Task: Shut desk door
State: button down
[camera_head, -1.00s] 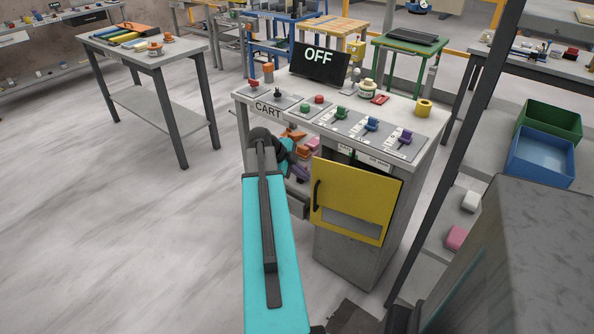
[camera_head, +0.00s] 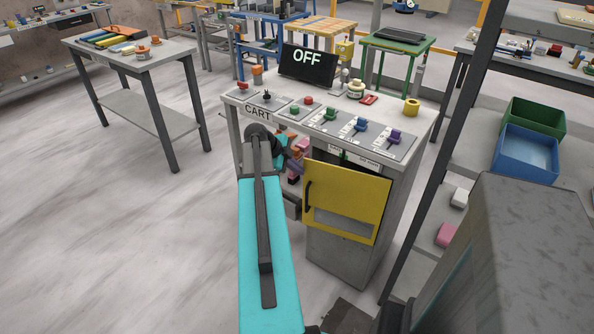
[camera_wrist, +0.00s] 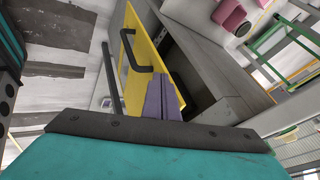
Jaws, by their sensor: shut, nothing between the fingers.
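The desk labelled CART (camera_head: 232,118) has a yellow door (camera_head: 347,190) on its front cabinet, with a black handle on its left side. The door stands ajar, with a dark gap behind its top edge. In the wrist view the yellow door (camera_wrist: 142,50) runs slantwise, with the black handle (camera_wrist: 135,60) on its left face and the dark cabinet inside (camera_wrist: 190,75) to its right. My gripper (camera_wrist: 163,80) is shut and empty, its purple-grey fingers overlapping the door's edge in the picture. I cannot tell whether they touch it.
A grey drawer (camera_head: 292,204) and colourful items sit left of the cabinet. A dark post (camera_head: 440,150) and shelving with blue (camera_head: 525,155) and green bins stand at right.

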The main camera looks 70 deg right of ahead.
jog(key=shift+m+g+y, duration=0.3)
jog(key=shift+m, duration=0.4)
jog(key=d+b, duration=0.1)
jog(key=d, duration=0.3)
jog(key=shift+d, duration=0.1)
jog(key=shift+a+b, duration=0.2)
jog(key=shift+b, duration=0.1)
jog(key=a+f+b+v, duration=0.1)
jog(key=a+b+v, duration=0.1)
jog(key=v, duration=1)
jog(key=shift+w+f, duration=0.25)
jog(key=shift+a, duration=0.15)
